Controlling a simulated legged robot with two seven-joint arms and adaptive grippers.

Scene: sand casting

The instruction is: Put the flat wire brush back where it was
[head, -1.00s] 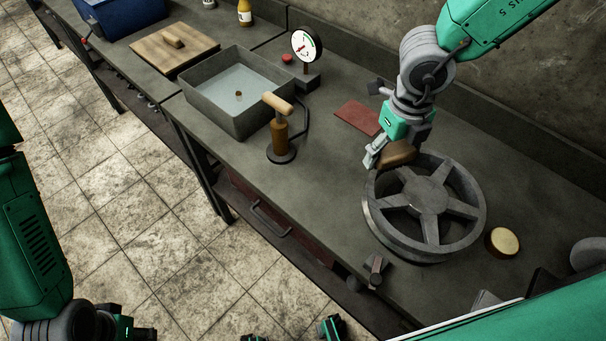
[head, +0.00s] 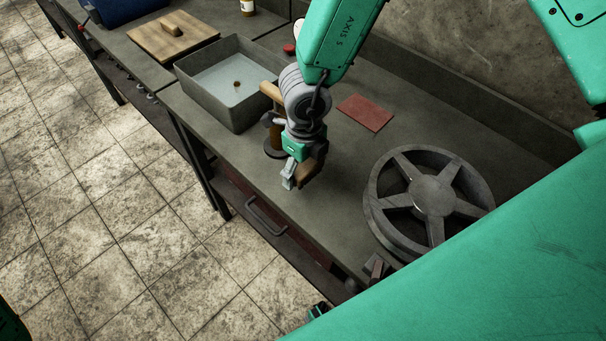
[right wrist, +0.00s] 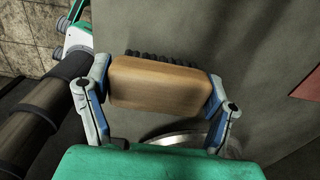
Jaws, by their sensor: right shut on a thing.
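The wire brush (head: 309,177) is a brown wooden block; dark bristles show along its far edge in the right wrist view (right wrist: 160,84). My right gripper (head: 299,178) is shut on it, with a finger at each end of the block, which shows clearly in the right wrist view (right wrist: 158,90). In the head view the brush appears over the workbench (head: 235,165), left of the spoked wheel casting and near the front edge. I cannot tell its exact height above the bench. My left gripper is not in view.
The spoked wheel casting (head: 432,196) lies at the right. A flat red piece (head: 365,112) lies behind the gripper. A grey water tray (head: 207,101) and a wooden-handled tool (head: 271,91), partly hidden by my right arm, stand to the left. Bench between gripper and wheel is clear.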

